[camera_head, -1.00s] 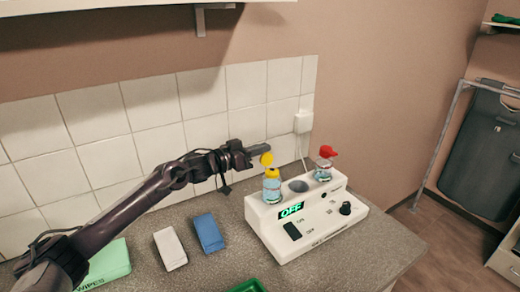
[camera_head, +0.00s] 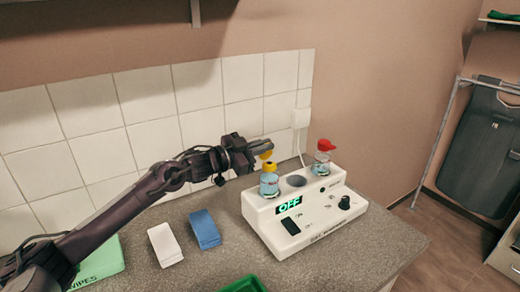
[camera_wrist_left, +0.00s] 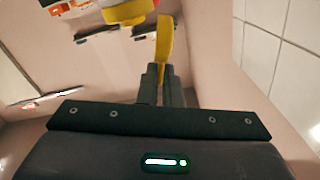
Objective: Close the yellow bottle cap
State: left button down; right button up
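The bottle with the yellow cap (camera_head: 269,185) stands upright in the left well of the white device (camera_head: 262,222). Its yellow cap (camera_head: 266,155) is flipped open, standing up above the yellow collar. My left gripper (camera_head: 258,146) is at the cap, its fingertips just left of and above it. In the left wrist view, the fingers (camera_wrist_left: 160,85) are close together, with the yellow cap (camera_wrist_left: 164,42) edge-on just beyond them and the yellow collar (camera_wrist_left: 128,12) beside it. The fingers appear shut with nothing between them; whether they touch the cap is unclear. My right gripper is not in view.
A bottle with a raised red cap (camera_head: 321,168) stands in the right well; the middle well (camera_head: 296,181) is empty. A white box (camera_head: 165,245), a blue box (camera_head: 204,230), a green wipes pack (camera_head: 100,262) and a green tray (camera_head: 243,286) are on the counter. A tiled wall is behind.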

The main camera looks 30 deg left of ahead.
aim_at(272, 171)
pick_arm(q)
jog(key=shift+s+d+f+m+b, duration=0.25)
jog(key=shift+d+f+m+b, duration=0.2)
jog(key=shift+m+b, duration=0.35)
jog(key=d+f+m+b, duration=0.1)
jog(key=m+b, duration=0.2)
jog(key=s+d+f+m+b, duration=0.1)
jog(key=m+b, duration=0.2)
jog(key=f+m+b, duration=0.1)
jog(key=m+b, duration=0.2)
jog(key=shift+s+d+f, duration=0.15)
jog(key=shift+s+d, duration=0.2)
jog(key=shift+d, duration=0.05)
jog(key=m+b, duration=0.1)
jog(key=f+m+b, duration=0.1)
jog(key=m+b, duration=0.1)
jog(key=shift+s+d, duration=0.1)
jog(key=shift+d, duration=0.05)
jog(key=shift+f, duration=0.1)
jog(key=shift+m, duration=0.3)
jog(key=c, duration=1.6)
grip_release()
